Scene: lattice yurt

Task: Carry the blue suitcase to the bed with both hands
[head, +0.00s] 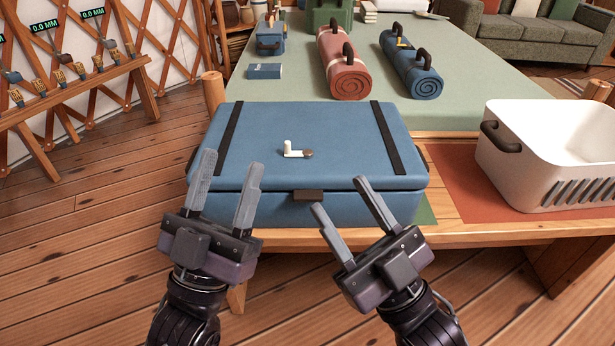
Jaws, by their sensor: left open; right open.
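The blue suitcase (335,140) lies flat and closed on a wooden bench (470,236), with two dark straps and a dark front clasp. A small white and dark item (296,151) sits on its lid. The bed (465,105), with a pale green cover, stands right behind it. My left gripper (228,172) is open and empty in front of the suitcase's left front corner. My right gripper (338,195) is open and empty in front of its front face, right of the clasp. Both overlap the suitcase in the picture; I cannot tell whether they touch it. Dark side handles are barely visible.
A white basket (545,150) stands on the bench's right end. On the bed are a red roll (342,65), a blue roll (412,65), a blue book (265,71), a small blue case (270,40) and a green box (331,14). The bed's near cover is clear.

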